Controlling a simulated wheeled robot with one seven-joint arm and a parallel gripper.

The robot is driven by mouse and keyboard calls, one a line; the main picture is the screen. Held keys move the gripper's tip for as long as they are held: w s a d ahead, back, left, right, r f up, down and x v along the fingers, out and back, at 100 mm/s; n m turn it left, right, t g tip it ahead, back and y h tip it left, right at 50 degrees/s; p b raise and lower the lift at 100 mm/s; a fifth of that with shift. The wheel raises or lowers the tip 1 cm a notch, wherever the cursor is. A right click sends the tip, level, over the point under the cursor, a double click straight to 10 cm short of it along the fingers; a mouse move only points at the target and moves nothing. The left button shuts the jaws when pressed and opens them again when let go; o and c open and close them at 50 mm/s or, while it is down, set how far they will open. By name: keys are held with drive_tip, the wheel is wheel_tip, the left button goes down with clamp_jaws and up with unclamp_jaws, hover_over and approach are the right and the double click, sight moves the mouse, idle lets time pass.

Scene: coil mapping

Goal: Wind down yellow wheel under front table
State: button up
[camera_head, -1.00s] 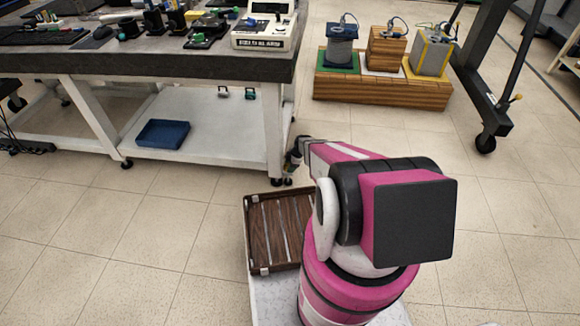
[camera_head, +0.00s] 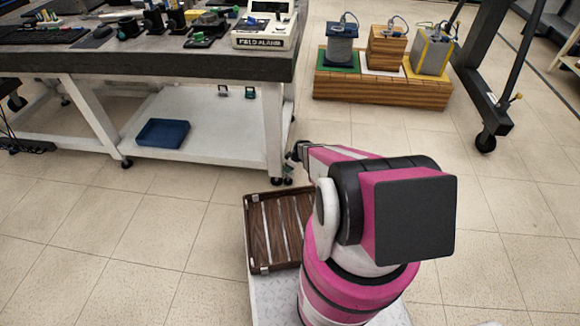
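The front table (camera_head: 150,62) has a dark top, white legs and a white lower shelf (camera_head: 205,130). I cannot make out a yellow wheel under it. Two small dark green parts hang under the tabletop: a left one (camera_head: 223,91) and a right one (camera_head: 250,92). My gripper (camera_head: 292,160) is small in view, beside the table's near right leg, at the far end of my pink and black arm. Its fingers are too small and partly hidden, so I cannot tell if it is open or shut, or if it touches the leg.
A blue tray (camera_head: 163,133) sits on the lower shelf. A device (camera_head: 264,26) labelled "FIELD ALARM" stands on the table. A wooden platform (camera_head: 380,90) with several coil blocks stands at the back. A black wheeled frame (camera_head: 490,105) is at right. Floor is clear at left.

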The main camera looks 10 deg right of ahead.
drive_tip(key=shift+m, duration=0.3)
drive_tip(key=o, duration=0.7)
drive_tip(key=shift+c, duration=0.2)
drive_tip(key=shift+r, duration=0.1)
drive_tip(key=v, duration=1)
drive_tip(key=shift+s+r, duration=0.15)
drive_tip(key=shift+r, duration=0.2)
